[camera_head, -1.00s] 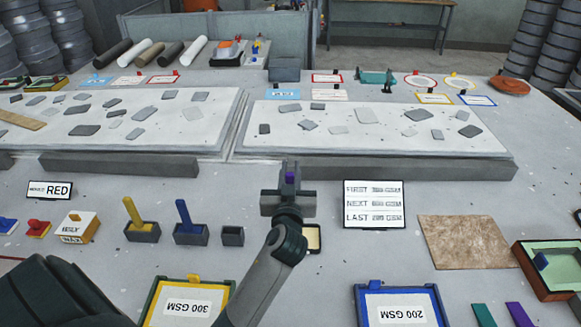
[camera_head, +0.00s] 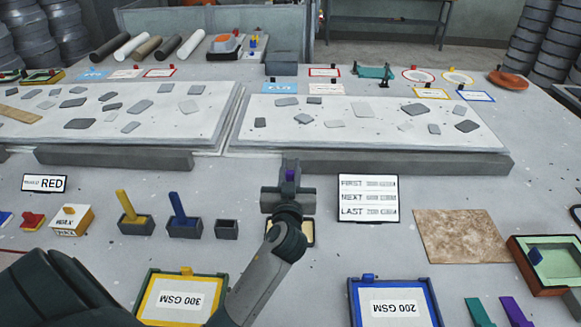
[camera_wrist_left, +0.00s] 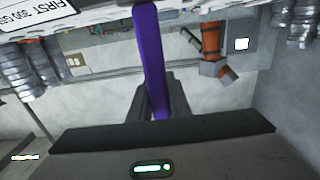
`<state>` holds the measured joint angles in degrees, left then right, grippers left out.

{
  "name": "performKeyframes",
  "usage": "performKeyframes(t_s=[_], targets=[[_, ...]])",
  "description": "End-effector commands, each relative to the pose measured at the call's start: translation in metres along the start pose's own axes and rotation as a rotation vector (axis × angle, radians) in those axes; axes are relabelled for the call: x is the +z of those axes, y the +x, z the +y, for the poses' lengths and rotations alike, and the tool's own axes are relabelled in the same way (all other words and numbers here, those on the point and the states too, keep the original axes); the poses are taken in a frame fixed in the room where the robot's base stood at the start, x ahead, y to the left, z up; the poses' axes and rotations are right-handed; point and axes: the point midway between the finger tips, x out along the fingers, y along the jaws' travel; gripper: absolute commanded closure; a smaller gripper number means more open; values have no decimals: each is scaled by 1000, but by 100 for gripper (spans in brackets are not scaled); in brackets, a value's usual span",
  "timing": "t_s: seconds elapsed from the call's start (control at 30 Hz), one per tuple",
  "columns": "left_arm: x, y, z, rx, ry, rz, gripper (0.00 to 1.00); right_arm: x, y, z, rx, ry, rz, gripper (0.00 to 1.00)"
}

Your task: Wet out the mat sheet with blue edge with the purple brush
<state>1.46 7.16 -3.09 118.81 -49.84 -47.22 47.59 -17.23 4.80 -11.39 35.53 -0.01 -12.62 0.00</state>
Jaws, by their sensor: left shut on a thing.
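My left gripper (camera_head: 288,188) is shut on the purple brush (camera_head: 291,174), above the table's near middle. In the head view only a small purple part shows. In the left wrist view the long purple handle (camera_wrist_left: 150,50) stands between the fingers; the bristles cannot be made out. A small white sheet with a blue edge (camera_head: 477,96) lies at the far right of the table, well away from the gripper. My right gripper is not in view.
Two white boards with grey patches (camera_head: 390,130) and grey bars (camera_head: 405,163) lie beyond the gripper. A FIRST/NEXT/LAST sign (camera_head: 368,199) stands to its right. Yellow (camera_head: 128,208) and blue (camera_head: 180,210) brushes stand in holders. Trays marked 300 GSM (camera_head: 143,297) and 200 GSM (camera_head: 354,300) lie in front.

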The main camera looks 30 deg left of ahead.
Motion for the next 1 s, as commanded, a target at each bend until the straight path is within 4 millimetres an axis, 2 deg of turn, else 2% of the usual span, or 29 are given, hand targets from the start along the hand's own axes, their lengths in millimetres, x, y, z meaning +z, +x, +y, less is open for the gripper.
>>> performKeyframes(t_s=[0.3,0.5,0.73,1.0], targets=[[32,0,0,1,2,-1,100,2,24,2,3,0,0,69],[44,0,0,-1,3,-1,100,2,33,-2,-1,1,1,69],[48,0,0,0,1,-1,100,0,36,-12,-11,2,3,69],[48,0,0,0,1,-1,100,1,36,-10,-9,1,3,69]])
